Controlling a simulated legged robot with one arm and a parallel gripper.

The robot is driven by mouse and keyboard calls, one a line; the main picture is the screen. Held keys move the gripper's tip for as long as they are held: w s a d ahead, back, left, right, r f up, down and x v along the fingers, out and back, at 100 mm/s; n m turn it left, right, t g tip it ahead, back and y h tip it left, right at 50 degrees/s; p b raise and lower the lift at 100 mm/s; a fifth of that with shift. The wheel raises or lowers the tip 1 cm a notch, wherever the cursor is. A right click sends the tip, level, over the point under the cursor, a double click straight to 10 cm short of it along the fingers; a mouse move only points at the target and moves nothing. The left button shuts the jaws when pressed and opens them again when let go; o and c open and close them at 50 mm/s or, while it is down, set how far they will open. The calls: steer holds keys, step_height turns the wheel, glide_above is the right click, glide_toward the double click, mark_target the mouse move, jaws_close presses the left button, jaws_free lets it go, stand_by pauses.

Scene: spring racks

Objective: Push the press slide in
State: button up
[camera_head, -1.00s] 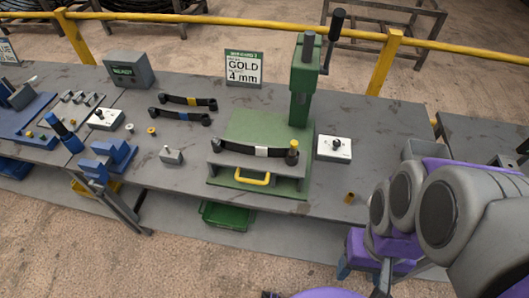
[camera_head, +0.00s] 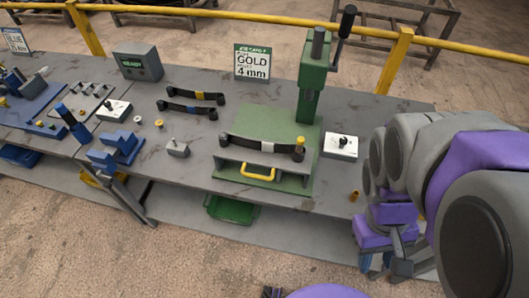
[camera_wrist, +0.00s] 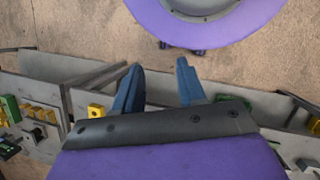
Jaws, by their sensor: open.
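The press slide is a grey plate with a yellow handle (camera_head: 258,173) at the front of the green press (camera_head: 313,82). A black leaf spring with a white band (camera_head: 262,149) lies across it, with a yellow-topped pin (camera_head: 300,146) at its right end. The slide sticks out toward the front edge of the bench, forward of the press column. My gripper (camera_wrist: 160,85) is open and empty in the wrist view, with two blue fingers apart. In the head view my arm is at the right, and the gripper is well away from the slide.
A sign reading GOLD 4 mm (camera_head: 253,63) stands behind the press. A white button box (camera_head: 341,146) is right of it. Two more springs (camera_head: 187,109) and a grey block (camera_head: 177,148) lie left. A green bin (camera_head: 230,209) sits below. A yellow rail runs behind.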

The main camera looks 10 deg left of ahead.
steer(key=w+a+f+n+t+h, duration=0.1)
steer(key=w+a+f+n+h, duration=0.1)
steer(key=w+n+h, duration=0.5)
steer(key=w+a+f+n+t+h, duration=0.1)
steer(key=w+a+n+h, duration=0.3)
steer(key=w+n, duration=0.5)
steer(key=w+a+f+n+t+h+p, duration=0.1)
steer(key=w+a+f+n+t+h, duration=0.25)
steer(key=a+n, duration=0.25)
steer(key=n+t+y+p, duration=0.1)
steer(key=n+t+y, duration=0.8)
steer(key=n+t, duration=1.05)
glide_toward(262, 166)
steer(key=w+d+r+n+g, duration=0.1)
steer(key=w, duration=0.1)
steer(key=w+r+n+g+b, duration=0.1)
steer(key=w, duration=0.1)
steer(key=w+d+r+n+g+b, duration=0.1)
steer(key=w+r, duration=0.1)
steer(key=shift+d+r+n, duration=0.1)
steer(key=shift+d+n, duration=0.25)
jaws_close()
